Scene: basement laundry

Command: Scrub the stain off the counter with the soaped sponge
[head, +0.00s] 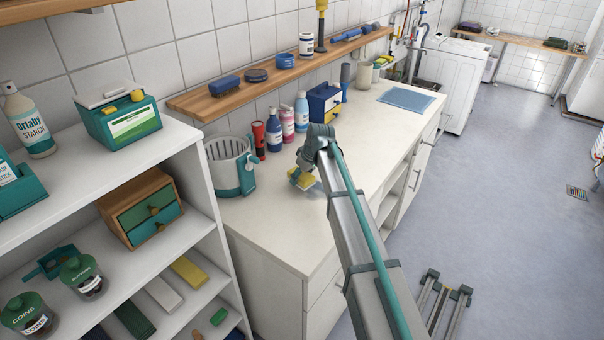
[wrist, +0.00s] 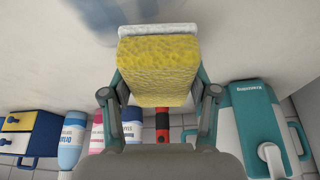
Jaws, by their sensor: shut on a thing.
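The yellow sponge (head: 304,182) is in my gripper (head: 301,174), low over the pale counter (head: 275,220). In the wrist view, my gripper (wrist: 160,105) is shut on the sponge (wrist: 158,70), one finger on each side. A white layer shows along the sponge's far edge. A blurred blue-grey stain (wrist: 105,18) lies on the counter just beyond the sponge, toward the upper left. In the head view the arm hides most of that spot. I cannot tell whether the sponge touches the counter.
A grey and teal bucket (head: 230,165) stands left of the gripper. A red torch (head: 259,139), several bottles (head: 287,121) and a small drawer box (head: 323,102) line the wall. A blue mat (head: 406,99) lies farther back. The front counter is clear.

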